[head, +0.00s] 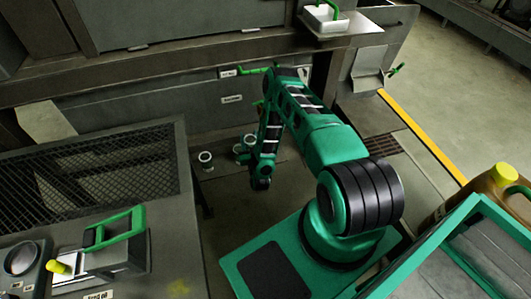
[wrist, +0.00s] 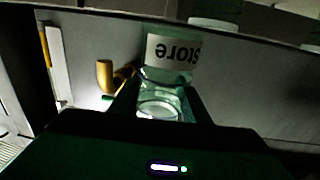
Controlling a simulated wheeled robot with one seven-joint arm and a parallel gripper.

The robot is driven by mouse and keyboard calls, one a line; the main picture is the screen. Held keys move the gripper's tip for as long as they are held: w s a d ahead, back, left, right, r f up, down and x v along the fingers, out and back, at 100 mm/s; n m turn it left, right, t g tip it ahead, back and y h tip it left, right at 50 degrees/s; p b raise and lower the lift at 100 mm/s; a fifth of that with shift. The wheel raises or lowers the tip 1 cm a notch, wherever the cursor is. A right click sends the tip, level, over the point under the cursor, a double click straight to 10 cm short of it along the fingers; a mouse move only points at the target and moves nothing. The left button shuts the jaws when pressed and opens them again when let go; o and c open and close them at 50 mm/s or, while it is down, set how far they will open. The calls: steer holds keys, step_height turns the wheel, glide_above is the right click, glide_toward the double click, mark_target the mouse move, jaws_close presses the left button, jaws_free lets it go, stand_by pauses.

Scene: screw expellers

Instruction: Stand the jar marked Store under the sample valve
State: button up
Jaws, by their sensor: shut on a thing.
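The clear jar marked Store (wrist: 170,60) is in the wrist view, its label reading upside down. My gripper (wrist: 159,98) is shut on this jar, with one dark finger on each side of it. In the head view my arm hangs down in front of the machine, near several small pale jars (head: 205,157); the gripper's fingers are hidden there, and I cannot tell which jar is the held one. A yellow pipe-like part (wrist: 104,75) is beside the held jar in the wrist view; I cannot tell whether it is the sample valve.
A green handle (head: 258,70) is on the machine front, beside a small label (head: 231,72). A mesh-topped bench (head: 110,165) is on the left. A green-rimmed tray (head: 425,245) and a brown jug with a yellow cap (head: 506,172) are at right. Clear floor lies beyond the yellow strip.

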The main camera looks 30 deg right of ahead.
steer(key=shift+w+d+f, duration=0.55)
steer(key=shift+d+f, duration=1.25)
steer(key=shift+w+d+f, duration=0.6)
steer(key=shift+d+f, duration=1.25)
steer(key=shift+w+d+f, duration=0.55)
steer(key=shift+d+f, duration=1.25)
steer(key=shift+f, duration=0.1)
steer(key=o, duration=1.1)
steer(key=v, duration=1.2)
